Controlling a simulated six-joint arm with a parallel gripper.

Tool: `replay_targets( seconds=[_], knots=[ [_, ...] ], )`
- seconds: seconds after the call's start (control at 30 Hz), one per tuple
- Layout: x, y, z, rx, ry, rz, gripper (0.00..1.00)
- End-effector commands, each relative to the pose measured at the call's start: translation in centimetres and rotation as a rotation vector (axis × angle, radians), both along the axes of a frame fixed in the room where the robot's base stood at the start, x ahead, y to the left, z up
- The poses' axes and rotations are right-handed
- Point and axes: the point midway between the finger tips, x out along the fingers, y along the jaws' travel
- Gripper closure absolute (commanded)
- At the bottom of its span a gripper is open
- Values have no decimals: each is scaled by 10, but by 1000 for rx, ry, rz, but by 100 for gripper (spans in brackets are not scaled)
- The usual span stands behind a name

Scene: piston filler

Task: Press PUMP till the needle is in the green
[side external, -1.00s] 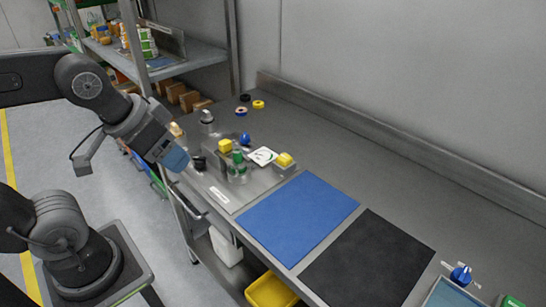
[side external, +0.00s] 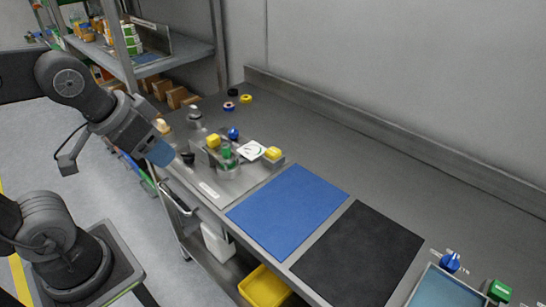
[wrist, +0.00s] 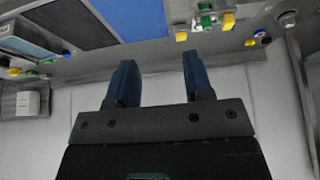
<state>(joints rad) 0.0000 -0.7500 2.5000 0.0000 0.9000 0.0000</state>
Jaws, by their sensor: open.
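The piston filler's metal plate (side external: 210,187) lies at the left end of the bench in the side external view. On it stand a green-topped part (side external: 226,153), a yellow block (side external: 213,141), a yellow cap on a block (side external: 273,153) and a blue knob (side external: 233,133). A white dial (side external: 251,151) faces up; its needle and green zone are too small to read. No PUMP label is legible. My gripper (side external: 160,153) is empty, left of the filler and apart from it. In the wrist view my gripper (wrist: 158,65) shows two blue fingers spread apart.
A blue mat (side external: 288,211) and a black mat (side external: 357,257) lie right of the filler. A second blue knob (side external: 450,262) and a green button (side external: 499,289) stand at the bottom right. A shelf (side external: 180,55) stands at the back left.

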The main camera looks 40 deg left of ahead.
Motion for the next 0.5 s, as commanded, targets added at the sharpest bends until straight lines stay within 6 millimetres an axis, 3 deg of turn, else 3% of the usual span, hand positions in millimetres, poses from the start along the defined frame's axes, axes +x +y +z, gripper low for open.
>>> replay_targets(
  seconds=[0.5],
  knots=[
    [0, 0, 0, 0, 0, 0, 100]
  ],
)
